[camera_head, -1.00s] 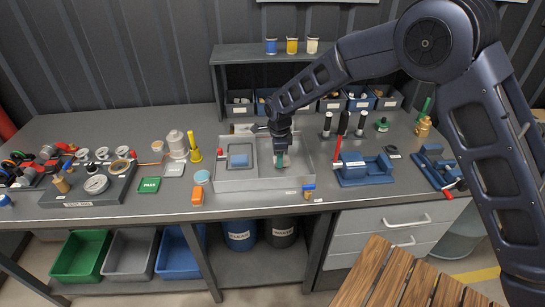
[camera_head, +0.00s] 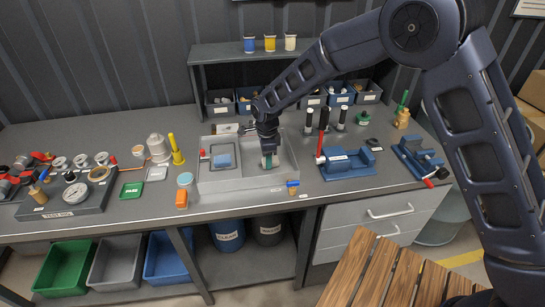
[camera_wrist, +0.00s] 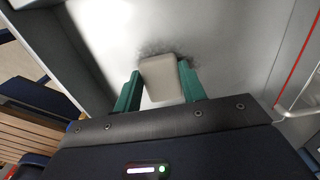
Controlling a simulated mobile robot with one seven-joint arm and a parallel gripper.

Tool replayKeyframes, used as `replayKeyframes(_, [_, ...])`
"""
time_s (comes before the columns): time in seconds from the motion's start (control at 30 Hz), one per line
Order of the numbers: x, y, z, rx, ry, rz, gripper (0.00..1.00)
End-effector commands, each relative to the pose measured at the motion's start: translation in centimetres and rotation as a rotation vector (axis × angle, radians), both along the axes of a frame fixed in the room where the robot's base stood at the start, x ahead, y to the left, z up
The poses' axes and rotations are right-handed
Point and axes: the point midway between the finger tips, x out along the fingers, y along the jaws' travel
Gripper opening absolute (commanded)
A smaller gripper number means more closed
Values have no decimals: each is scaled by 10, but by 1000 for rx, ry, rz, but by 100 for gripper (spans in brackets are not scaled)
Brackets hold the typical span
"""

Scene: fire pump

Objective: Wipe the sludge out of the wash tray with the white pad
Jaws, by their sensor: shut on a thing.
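The grey wash tray (camera_head: 240,183) sits on the workbench in the middle of the head view. My gripper (camera_head: 269,161) points down into its right-hand basin. In the wrist view my gripper (camera_wrist: 162,88) has its two green fingers shut on the white pad (camera_wrist: 161,74), one on each side. The pad is at the basin floor; whether it presses on it I cannot tell. A dark smudge of sludge (camera_wrist: 150,50) shows on the pale floor around the pad's far edge. The pad is mostly hidden by the gripper in the head view.
A blue sponge-like block (camera_head: 223,160) lies in the tray's left compartment. A blue vise (camera_head: 347,163) stands to the right and an orange item (camera_head: 182,198) at the front left. The tray walls rise around my gripper. A wooden slatted top (camera_head: 385,275) is at the front right.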

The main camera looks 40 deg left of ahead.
Motion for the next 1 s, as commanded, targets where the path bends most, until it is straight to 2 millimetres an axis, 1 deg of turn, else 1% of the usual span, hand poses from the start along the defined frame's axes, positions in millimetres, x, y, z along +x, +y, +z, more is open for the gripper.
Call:
replayKeyframes(0.23, [-17,17,-3,1,-1,1,23])
replayKeyframes(0.57, [-38,38,-1,1,0,1,23])
replayKeyframes(0.63, [-36,37,5,2,-1,0,23])
replayKeyframes(0.67, [-36,38,15,6,-1,0,23])
replayKeyframes(0.7, [-36,37,21,4,-1,0,23])
replayKeyframes(1.0, [-36,36,46,1,0,-1,23])
